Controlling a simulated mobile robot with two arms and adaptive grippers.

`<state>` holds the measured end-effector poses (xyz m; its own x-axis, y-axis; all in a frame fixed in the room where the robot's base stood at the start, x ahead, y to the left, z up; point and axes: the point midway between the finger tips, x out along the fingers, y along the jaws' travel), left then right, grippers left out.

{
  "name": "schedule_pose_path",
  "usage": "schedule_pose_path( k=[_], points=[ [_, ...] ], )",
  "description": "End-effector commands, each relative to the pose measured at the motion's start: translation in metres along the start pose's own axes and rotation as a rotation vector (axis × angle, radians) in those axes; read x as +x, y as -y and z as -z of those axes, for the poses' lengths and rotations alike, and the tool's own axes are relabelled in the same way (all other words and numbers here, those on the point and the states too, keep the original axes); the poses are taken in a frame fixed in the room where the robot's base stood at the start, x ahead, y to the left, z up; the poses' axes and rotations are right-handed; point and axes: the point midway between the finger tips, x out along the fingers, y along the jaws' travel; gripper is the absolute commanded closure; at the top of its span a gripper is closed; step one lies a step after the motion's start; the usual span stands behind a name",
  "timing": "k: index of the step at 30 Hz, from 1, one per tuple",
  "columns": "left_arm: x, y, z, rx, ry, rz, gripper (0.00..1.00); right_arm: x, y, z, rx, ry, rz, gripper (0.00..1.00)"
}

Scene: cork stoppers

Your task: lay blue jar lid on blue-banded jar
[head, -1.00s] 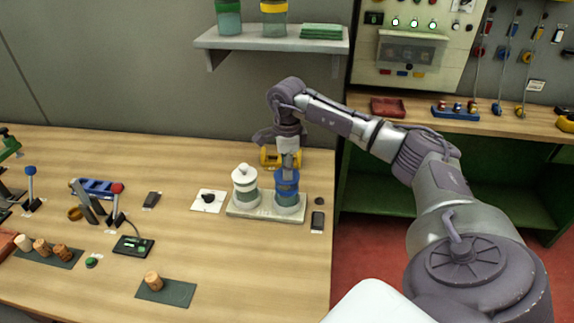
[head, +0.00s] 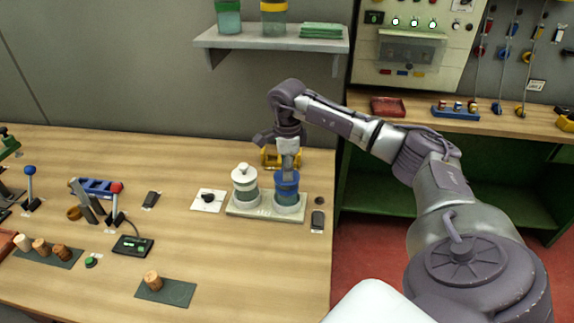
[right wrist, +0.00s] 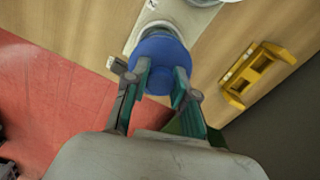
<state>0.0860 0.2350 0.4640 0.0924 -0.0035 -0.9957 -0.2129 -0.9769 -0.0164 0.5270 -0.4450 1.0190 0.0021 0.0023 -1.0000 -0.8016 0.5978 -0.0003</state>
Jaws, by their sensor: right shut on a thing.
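The blue jar lid (right wrist: 160,48) is between the fingers of my right gripper (right wrist: 160,78), which is shut on it. In the head view the right gripper (head: 288,168) points down over the right-hand jar on a pale tray (head: 265,214). The blue lid (head: 287,178) shows at the top of that blue-banded jar (head: 288,196). It looks at the jar's mouth, but I cannot tell whether it rests on the rim or is slightly above. My left gripper is not in view.
A white-lidded jar (head: 245,187) stands close to the left on the same tray. A yellow bracket (right wrist: 258,72) is behind the tray. A shelf (head: 270,42) hangs above.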

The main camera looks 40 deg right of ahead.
Motion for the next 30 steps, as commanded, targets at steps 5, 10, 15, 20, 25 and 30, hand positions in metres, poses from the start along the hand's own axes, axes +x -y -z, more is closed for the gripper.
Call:
schedule_pose_path(
  k=[5,10,15,20,25,30],
  points=[
    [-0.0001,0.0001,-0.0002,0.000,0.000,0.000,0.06,0.0000,0.0001,0.0002,0.000,0.000,0.000,0.98],
    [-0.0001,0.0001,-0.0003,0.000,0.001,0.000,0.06,-0.0001,0.0001,0.0002,0.000,0.000,0.000,0.98],
    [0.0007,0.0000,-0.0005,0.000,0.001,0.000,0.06,0.0014,0.0001,0.0001,0.000,0.000,0.000,0.98],
    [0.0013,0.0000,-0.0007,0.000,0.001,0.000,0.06,0.0028,0.0002,0.0001,0.001,0.000,0.000,0.98],
    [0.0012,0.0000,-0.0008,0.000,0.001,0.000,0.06,0.0027,0.0002,0.0000,0.000,0.000,0.000,0.98],
    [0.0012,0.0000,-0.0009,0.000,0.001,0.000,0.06,0.0027,0.0002,0.0000,0.000,0.000,0.000,0.46]
  ],
)
